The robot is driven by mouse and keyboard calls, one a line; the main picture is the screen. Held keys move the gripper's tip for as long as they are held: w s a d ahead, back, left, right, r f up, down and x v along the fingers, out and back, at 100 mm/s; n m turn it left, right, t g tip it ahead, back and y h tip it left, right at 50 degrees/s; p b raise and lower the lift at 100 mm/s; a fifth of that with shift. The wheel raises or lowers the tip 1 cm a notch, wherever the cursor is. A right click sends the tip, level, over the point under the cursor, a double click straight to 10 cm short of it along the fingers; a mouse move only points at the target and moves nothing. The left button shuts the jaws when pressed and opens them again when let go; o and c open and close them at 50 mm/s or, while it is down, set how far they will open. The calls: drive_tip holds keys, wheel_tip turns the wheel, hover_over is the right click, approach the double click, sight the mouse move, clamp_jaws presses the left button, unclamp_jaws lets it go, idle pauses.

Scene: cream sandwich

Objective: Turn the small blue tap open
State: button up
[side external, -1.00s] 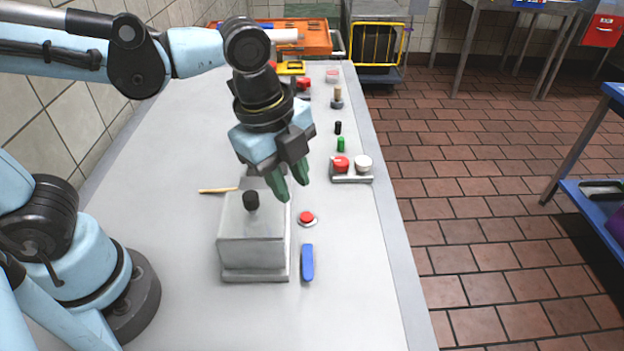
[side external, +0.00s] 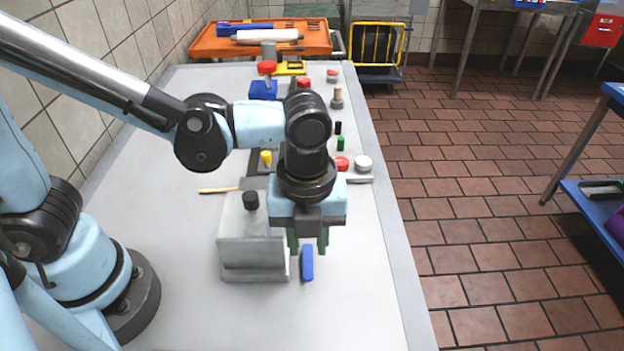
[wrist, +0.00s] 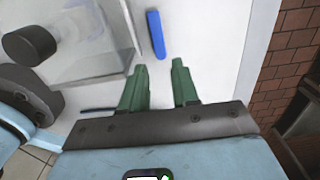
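A small blue bar-shaped handle (side external: 307,264), probably the blue tap, lies at the right of a grey metal box on the bench. It also shows as a blue bar in the wrist view (wrist: 156,34), just beyond my fingertips. My gripper (side external: 307,248) points down just behind the blue handle, its green fingers apart with nothing seen between them. In the wrist view my gripper (wrist: 159,66) also shows open fingers, with bare bench between them. I cannot tell whether a fingertip touches the handle. The red button seen earlier beside the box is hidden behind my gripper.
The grey box (side external: 253,250) with a black knob (side external: 251,201) stands close left of my fingers. A red button (side external: 341,163) and white button (side external: 363,163) sit behind. Bench front is clear.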

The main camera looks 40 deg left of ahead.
sight(308, 270)
drive_tip(key=shift+f, duration=2.95)
clamp_jaws()
